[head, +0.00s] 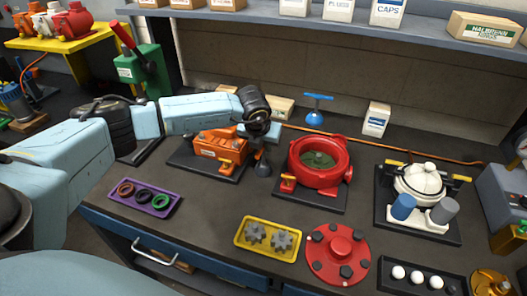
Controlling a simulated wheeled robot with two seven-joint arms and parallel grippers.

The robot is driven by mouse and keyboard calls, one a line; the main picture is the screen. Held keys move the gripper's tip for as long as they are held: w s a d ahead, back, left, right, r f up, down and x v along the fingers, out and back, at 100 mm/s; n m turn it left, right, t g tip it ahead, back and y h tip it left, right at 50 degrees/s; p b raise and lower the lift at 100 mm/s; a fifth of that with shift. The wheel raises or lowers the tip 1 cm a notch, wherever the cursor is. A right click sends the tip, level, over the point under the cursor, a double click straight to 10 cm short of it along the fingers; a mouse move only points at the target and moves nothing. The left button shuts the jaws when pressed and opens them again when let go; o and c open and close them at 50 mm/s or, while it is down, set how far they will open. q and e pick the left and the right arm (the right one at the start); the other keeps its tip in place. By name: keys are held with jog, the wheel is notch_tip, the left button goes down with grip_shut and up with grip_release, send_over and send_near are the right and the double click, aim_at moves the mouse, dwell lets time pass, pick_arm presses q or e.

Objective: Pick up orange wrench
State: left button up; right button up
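No clear orange wrench shape can be made out. An orange block-like unit (218,147) with a pale tag sits on a dark base plate left of the middle of the bench. My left arm reaches in from the left, and my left gripper (262,166) points down at the right side of this unit. The dark fingers are small and partly merged with the dark background, so their opening and any touch cannot be told. The wrist hides part of the area behind. My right gripper is not in view.
A red round housing (319,163) stands right of my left gripper. In front are a purple tray with rings (173,207), a yellow tray with gears (240,240) and a red flange (338,254). A white-topped motor (419,181) stands at right. A shelf (390,27) overhangs the back.

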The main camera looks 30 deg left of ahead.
pick_arm(q)
grip_shut()
jog(key=shift+r, duration=0.1)
jog(key=shift+r, duration=0.2)
notch_tip(320, 180, up, 10)
jog(key=shift+f+b, duration=0.2)
jog(key=shift+b, duration=0.35)
jog(key=shift+o, duration=0.4)
grip_release()
grip_shut()
